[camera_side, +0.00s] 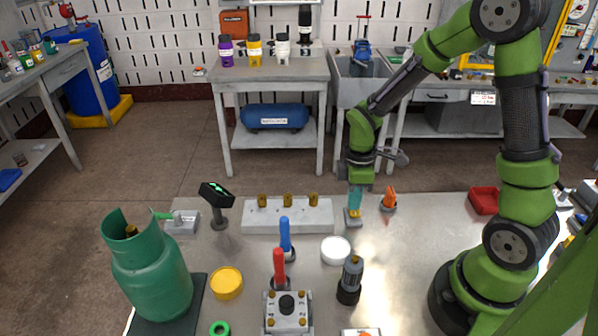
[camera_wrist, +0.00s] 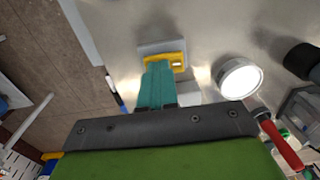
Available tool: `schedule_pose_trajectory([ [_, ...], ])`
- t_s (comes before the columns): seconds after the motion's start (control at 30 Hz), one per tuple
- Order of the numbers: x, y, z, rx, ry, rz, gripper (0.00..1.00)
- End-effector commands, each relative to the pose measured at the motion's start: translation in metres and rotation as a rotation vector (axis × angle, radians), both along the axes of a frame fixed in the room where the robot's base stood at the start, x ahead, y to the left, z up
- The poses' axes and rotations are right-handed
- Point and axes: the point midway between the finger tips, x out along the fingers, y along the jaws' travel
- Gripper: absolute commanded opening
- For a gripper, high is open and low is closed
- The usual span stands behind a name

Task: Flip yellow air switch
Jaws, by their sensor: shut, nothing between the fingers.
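The yellow air switch (camera_wrist: 180,61) shows in the wrist view, on a pale grey base (camera_wrist: 160,47) on the table. My gripper (camera_wrist: 158,68) has teal fingers, shut and empty, with their tips right at the switch and hiding its left and middle part. In the side view my gripper (camera_side: 354,208) points down over the switch (camera_side: 353,223), of which only a little shows below the fingers. I cannot tell whether the fingers touch it, or which way the switch is set.
An orange lever (camera_side: 389,197) stands just right of my gripper. A grey block with several brass knobs (camera_side: 260,216) lies to its left. A white disc (camera_side: 336,250), blue handle (camera_side: 285,233), red handle (camera_side: 279,267) and dark cylinder (camera_side: 350,279) stand nearer the camera. A red tray (camera_side: 484,200) is at right.

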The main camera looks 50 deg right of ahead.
Motion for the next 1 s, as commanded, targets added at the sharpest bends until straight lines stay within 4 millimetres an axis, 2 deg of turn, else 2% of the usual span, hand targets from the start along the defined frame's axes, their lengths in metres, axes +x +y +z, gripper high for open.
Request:
schedule_pose_trajectory([
  [0.2, -0.008, 0.008, 0.001, 0.002, 0.006, 0.002, 0.00],
  [0.5, -0.008, 0.007, 0.002, 0.001, 0.003, 0.001, 0.00],
  [0.63, -0.006, 0.007, 0.010, 0.001, 0.001, 0.001, 0.00],
  [0.77, -0.004, 0.005, 0.031, 0.001, -0.002, 0.000, 0.00],
  [1.0, 0.000, 0.000, 0.087, 0.000, -0.003, -0.001, 0.00],
])
